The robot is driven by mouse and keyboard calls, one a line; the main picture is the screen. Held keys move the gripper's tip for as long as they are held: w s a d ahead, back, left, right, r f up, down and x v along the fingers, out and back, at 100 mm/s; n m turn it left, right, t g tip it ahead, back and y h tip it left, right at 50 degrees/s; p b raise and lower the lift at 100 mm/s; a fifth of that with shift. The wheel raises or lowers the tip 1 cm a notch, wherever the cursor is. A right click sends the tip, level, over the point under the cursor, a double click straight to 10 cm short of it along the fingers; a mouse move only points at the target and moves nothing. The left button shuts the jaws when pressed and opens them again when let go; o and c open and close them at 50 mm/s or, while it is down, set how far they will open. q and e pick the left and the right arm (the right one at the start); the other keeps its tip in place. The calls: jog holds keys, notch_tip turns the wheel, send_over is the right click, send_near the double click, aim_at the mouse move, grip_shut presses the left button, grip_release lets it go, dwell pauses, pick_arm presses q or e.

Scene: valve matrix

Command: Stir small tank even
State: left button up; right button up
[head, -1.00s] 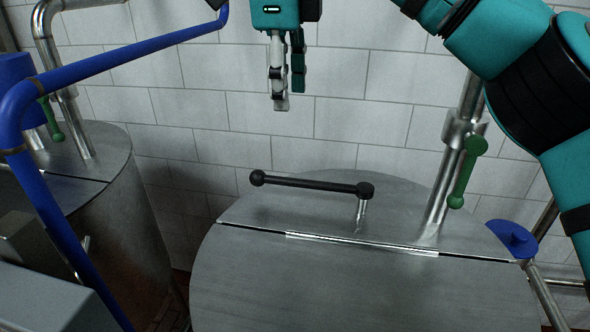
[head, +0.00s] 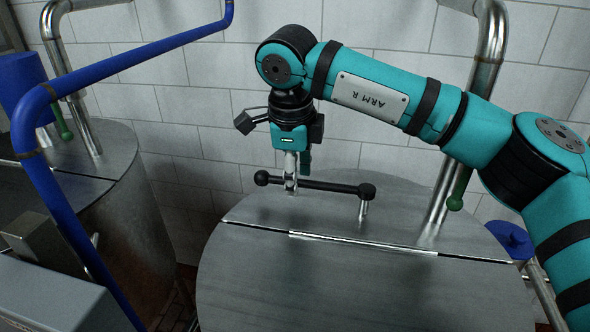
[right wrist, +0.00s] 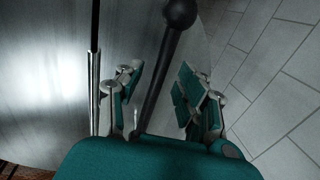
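The small tank (head: 340,285) is a round steel vessel with a flat lid. On its lid a black stirring handle (head: 325,186) lies roughly level, with a ball at its left end and a knob over a short steel shaft (head: 362,209) at its right. My right gripper (head: 290,187) is lowered at the handle's left part, close to the ball. In the right wrist view the bar (right wrist: 163,75) runs between the spread fingers of the gripper (right wrist: 158,100), with gaps on both sides. The left gripper is not in view.
A blue pipe rail (head: 130,55) crosses the left side in front of another steel tank (head: 115,215). A steel pipe (head: 437,210) with a green lever (head: 459,190) rises at the lid's right. A blue handwheel (head: 508,238) sits beyond it. A white tiled wall stands behind.

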jog(key=shift+f, duration=0.1)
grip_shut()
dwell(0.5)
